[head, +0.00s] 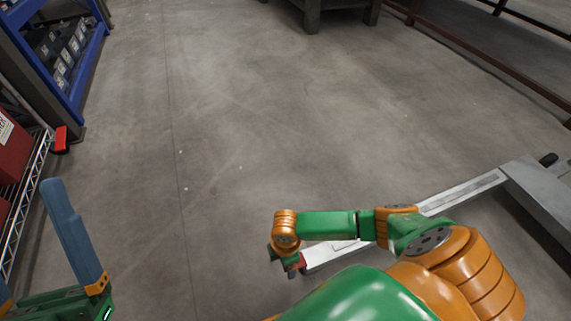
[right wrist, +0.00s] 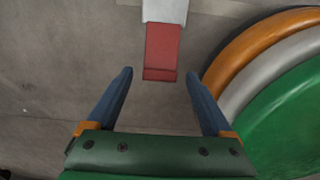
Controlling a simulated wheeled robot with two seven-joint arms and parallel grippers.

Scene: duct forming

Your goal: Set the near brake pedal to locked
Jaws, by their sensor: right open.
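A red pedal (right wrist: 160,50) sits at the end of a pale metal bar, ahead of my right gripper (right wrist: 159,74) in the right wrist view. The gripper is open and empty, with its two blue fingers on either side of the pedal's line. I see no contact with the pedal. In the head view, the red pedal (head: 299,263) shows small at the near end of a long silver leg (head: 458,194), partly behind my right wrist. My left gripper (head: 40,245) is at the lower left, its fingers apart, partly cut off by the frame.
A wire rack (head: 28,195) with red boxes stands at the left, with a red part (head: 61,140) at its end. A blue shelf (head: 88,65) with bins is behind it. A brown rail (head: 480,70) runs at upper right. The middle floor is clear.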

